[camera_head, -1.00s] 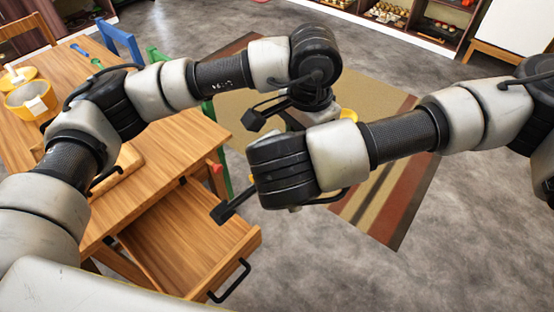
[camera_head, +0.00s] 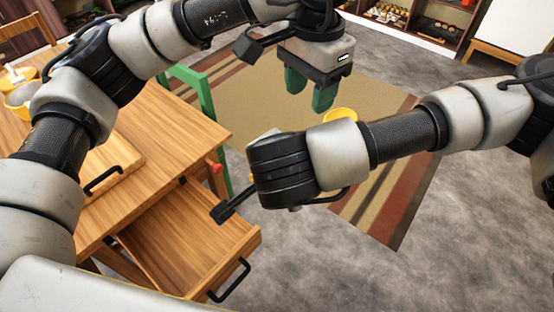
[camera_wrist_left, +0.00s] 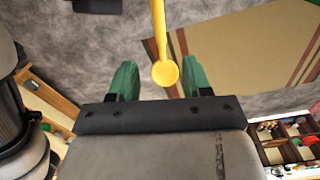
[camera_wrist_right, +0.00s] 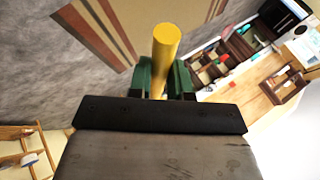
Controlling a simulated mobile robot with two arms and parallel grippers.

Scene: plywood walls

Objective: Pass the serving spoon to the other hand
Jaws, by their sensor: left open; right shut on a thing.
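The serving spoon is yellow; in the head view only a rounded part of it (camera_head: 341,114) shows above my right wrist. My left gripper (camera_head: 310,92) has green fingers, spread apart and empty, just above the spoon in the picture. In the left wrist view the spoon's round end (camera_wrist_left: 165,73) appears between the open fingertips, its thin shaft running up; I cannot tell how far beyond them it is. My right gripper (camera_wrist_right: 160,80) is shut on the spoon, whose thick yellow end (camera_wrist_right: 165,42) stands up between its fingers. The head view hides the right fingers.
A wooden table (camera_head: 180,128) with an open, empty drawer (camera_head: 190,240) stands at the left, a wooden board (camera_head: 105,165) on top. A green chair (camera_head: 195,85) is behind it. A striped rug (camera_head: 385,190) lies under the grippers. Shelves (camera_head: 415,25) are far back.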

